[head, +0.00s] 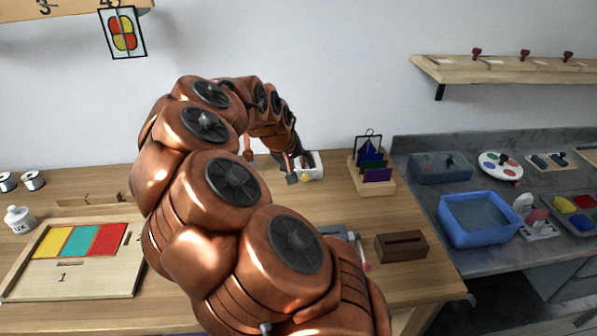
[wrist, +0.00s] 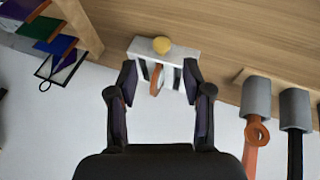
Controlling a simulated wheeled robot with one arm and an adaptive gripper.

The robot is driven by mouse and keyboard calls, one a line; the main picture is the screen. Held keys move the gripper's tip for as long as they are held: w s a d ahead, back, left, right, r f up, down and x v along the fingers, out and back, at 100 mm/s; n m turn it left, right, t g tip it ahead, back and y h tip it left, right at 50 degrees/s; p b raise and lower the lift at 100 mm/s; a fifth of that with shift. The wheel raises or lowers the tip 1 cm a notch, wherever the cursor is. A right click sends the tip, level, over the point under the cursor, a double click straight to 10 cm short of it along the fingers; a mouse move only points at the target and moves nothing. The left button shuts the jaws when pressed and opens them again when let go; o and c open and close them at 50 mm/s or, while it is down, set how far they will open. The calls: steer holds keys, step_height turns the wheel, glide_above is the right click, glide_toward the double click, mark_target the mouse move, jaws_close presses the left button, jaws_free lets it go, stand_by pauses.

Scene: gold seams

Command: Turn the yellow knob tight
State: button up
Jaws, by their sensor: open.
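The yellow knob (wrist: 161,45) sits on the edge of a white block-like fixture (wrist: 180,57) in the wrist view. In the head view the yellow knob (head: 305,178) is small and low on the white fixture (head: 312,160), partly behind my gripper. My gripper (wrist: 160,77) is open, its two dark fingers apart on either side of the fixture's middle. The knob lies beyond the fingertips and looks apart from them. An orange-brown piece (wrist: 156,80) shows on the fixture between the fingers. In the head view my gripper (head: 298,172) is small and its fingers are hard to make out.
A wooden rack with coloured panels (head: 372,175) stands right of the fixture. Grey holders with an orange-handled tool (wrist: 256,110) are on the other side in the wrist view. A brown slotted box (head: 401,246) and a board with coloured panels (head: 80,245) lie on the table.

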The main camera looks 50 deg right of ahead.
mark_target(304, 176)
steer(key=shift+p+x, duration=0.4)
steer(key=shift+x, duration=2.75)
jaws_close()
